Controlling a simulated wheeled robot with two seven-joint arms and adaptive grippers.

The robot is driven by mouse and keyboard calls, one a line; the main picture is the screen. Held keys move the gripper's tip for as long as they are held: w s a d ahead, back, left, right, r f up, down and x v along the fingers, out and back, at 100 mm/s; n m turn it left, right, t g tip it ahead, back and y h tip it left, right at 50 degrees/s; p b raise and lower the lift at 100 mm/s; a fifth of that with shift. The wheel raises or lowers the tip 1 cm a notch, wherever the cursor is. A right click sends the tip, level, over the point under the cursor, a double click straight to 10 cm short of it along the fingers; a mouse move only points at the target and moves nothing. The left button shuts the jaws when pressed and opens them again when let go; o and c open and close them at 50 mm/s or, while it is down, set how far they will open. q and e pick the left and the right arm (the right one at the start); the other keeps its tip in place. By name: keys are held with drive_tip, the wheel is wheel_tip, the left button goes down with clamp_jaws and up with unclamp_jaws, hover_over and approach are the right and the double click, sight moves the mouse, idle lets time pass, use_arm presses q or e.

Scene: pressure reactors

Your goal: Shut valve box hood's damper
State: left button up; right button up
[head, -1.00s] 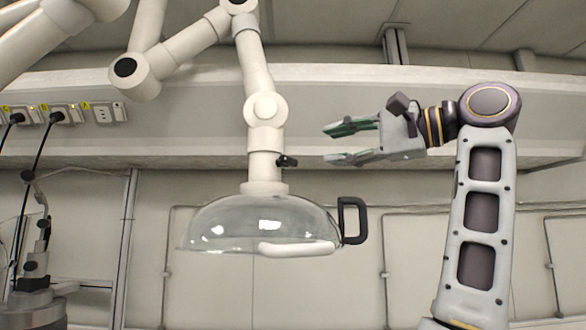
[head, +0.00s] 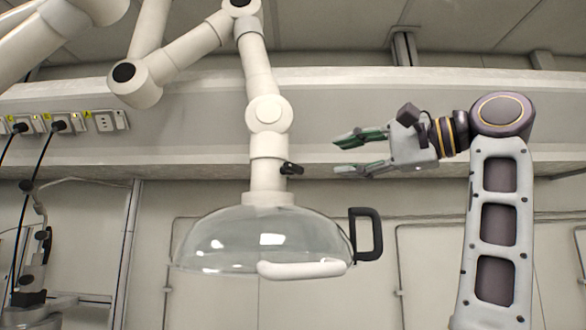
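The hood (head: 262,240) is a clear dome with a white front grip and a black side handle (head: 366,235). It hangs from a white jointed duct arm. A small black damper knob (head: 291,169) sticks out to the right from the duct just above the dome, turned roughly crosswise to the duct. A gap shows between the fingertips and the knob. No label on the hood is readable.
A wall ledge (head: 200,150) runs behind the duct. Sockets (head: 60,122) with black cables are at the left. Grey equipment (head: 32,265) stands at the lower left. More white duct arm (head: 185,45) crosses the upper left. The space between gripper and knob looks clear.

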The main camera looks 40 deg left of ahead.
sight(296, 167)
use_arm(q)
drive_tip(key=a, duration=0.8)
drive_tip(key=s+a+p, duration=0.1)
drive_tip(key=a, duration=0.3)
drive_tip(key=shift+a, duration=0.95)
use_arm(e)
drive_tip(key=shift+w+a+r, duration=0.1)
drive_tip(key=shift+w+r, duration=0.1)
drive_tip(key=shift+r, duration=0.35)
use_arm(q)
clamp_jaws()
use_arm(e)
drive_tip(key=shift+a, duration=0.15)
